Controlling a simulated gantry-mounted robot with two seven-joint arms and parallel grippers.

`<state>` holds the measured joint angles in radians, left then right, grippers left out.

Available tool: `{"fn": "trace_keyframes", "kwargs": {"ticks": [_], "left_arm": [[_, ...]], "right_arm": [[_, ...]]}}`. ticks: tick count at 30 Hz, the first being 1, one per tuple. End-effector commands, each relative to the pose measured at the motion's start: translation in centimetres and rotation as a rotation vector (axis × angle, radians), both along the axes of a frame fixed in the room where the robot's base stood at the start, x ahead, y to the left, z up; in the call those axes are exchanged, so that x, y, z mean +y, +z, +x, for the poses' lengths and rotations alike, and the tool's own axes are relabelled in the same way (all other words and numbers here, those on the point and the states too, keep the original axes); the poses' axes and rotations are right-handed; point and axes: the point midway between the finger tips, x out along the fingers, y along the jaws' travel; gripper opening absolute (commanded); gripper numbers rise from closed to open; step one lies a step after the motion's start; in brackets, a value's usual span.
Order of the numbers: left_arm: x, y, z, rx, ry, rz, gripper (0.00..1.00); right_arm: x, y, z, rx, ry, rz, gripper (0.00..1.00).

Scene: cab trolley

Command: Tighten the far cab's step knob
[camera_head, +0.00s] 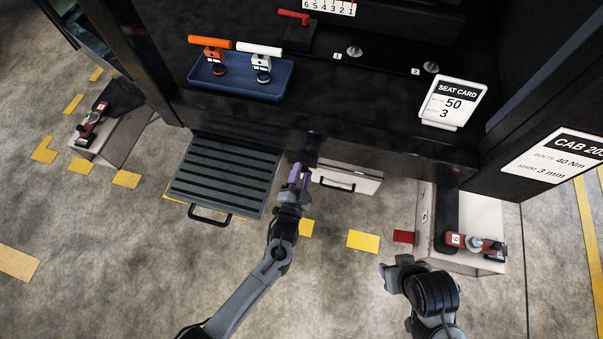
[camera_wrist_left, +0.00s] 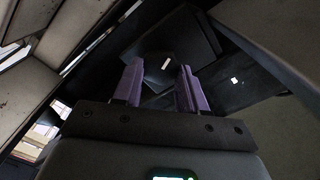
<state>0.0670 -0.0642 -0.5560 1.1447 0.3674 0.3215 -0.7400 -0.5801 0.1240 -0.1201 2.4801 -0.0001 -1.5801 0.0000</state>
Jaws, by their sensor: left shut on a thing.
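The dark step knob (camera_head: 305,148) sits on the cab's front edge, just right of the ridged black step (camera_head: 222,180) with its looped handle. My left gripper (camera_head: 300,174) reaches up to the knob and its purple fingers are shut on it. In the left wrist view the fingers (camera_wrist_left: 158,88) stand on either side of the dark knob (camera_wrist_left: 166,64), which carries a small white mark. The fingers partly hide the knob in the head view. My right gripper (camera_head: 386,274) is low at the right, apart from everything; its opening is not clear.
A blue tray (camera_head: 240,92) holds an orange-handled and a white-handled tool. A seat card (camera_head: 452,102) and a cab card (camera_head: 558,160) stand right. Boxes with red-and-black tools flank the cab (camera_head: 470,215).

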Motion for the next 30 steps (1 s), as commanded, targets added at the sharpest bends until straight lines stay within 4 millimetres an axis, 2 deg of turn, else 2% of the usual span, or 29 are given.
{"fn": "trace_keyframes", "kwargs": {"ticks": [3,4,9,20,23,30], "left_arm": [[0.0,0.0,0.0,0.000,0.000,0.000,0.11],[0.0,0.0,0.0,0.000,0.000,0.000,0.43],[0.0,0.0,0.0,0.001,-0.001,-0.001,0.67],[0.1,0.0,-0.4,0.002,0.000,-0.002,0.67],[0.3,0.1,-1.2,0.002,-0.001,-0.001,0.67],[1.1,0.2,-5.1,0.005,0.000,0.000,0.67]], "right_arm": [[0.1,0.0,0.0,0.000,-0.002,0.003,0.43],[0.1,0.0,0.0,0.001,-0.003,0.004,0.43],[0.2,0.0,0.0,0.000,-0.005,0.007,0.43],[0.2,0.3,0.0,0.000,-0.005,0.008,0.43],[0.2,0.8,0.0,0.001,-0.005,0.007,0.43],[0.0,2.7,0.0,0.001,0.000,0.000,0.43]]}}
